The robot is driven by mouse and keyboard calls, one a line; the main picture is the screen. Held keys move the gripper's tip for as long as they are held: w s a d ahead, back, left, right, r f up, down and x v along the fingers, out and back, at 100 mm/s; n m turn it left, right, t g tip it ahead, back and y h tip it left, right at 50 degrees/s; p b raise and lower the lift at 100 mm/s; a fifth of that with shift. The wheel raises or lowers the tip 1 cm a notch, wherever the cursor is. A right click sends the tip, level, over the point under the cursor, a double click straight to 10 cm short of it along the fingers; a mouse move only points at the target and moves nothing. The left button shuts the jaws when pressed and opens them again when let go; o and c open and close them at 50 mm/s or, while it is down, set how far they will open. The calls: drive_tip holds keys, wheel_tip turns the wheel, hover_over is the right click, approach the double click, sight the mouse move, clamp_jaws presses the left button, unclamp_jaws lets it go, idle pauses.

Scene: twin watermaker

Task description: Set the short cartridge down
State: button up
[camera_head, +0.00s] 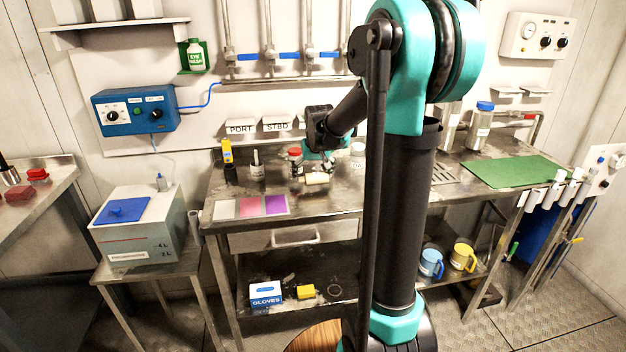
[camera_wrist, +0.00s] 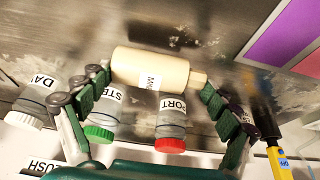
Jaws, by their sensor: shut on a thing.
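The short cartridge (camera_head: 317,178) is a cream cylinder with a narrow stub at one end, lying level at the bench top. In the wrist view the cartridge (camera_wrist: 150,69) shows a white label, partly readable, with the stub pointing right. My gripper (camera_wrist: 156,84) is shut on it, one green-padded finger at each end. In the head view my gripper (camera_head: 318,156) is just above and behind the cartridge, its fingers mostly unclear. The cartridge is at or very near the steel surface (camera_head: 335,201); I cannot tell whether it touches.
Close by stand a red-capped PORT bottle (camera_wrist: 171,130), a green-capped bottle (camera_wrist: 103,118) and a white-capped DAY bottle (camera_wrist: 35,100). A yellow meter (camera_head: 227,153) and a coloured card (camera_head: 250,206) are to the left. A green mat (camera_head: 513,171) lies right. Bench front is clear.

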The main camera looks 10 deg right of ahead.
drive_tip(key=shift+f, duration=0.8)
drive_tip(key=shift+f, duration=0.1)
drive_tip(key=o, duration=0.9)
drive_tip(key=shift+o, duration=0.7)
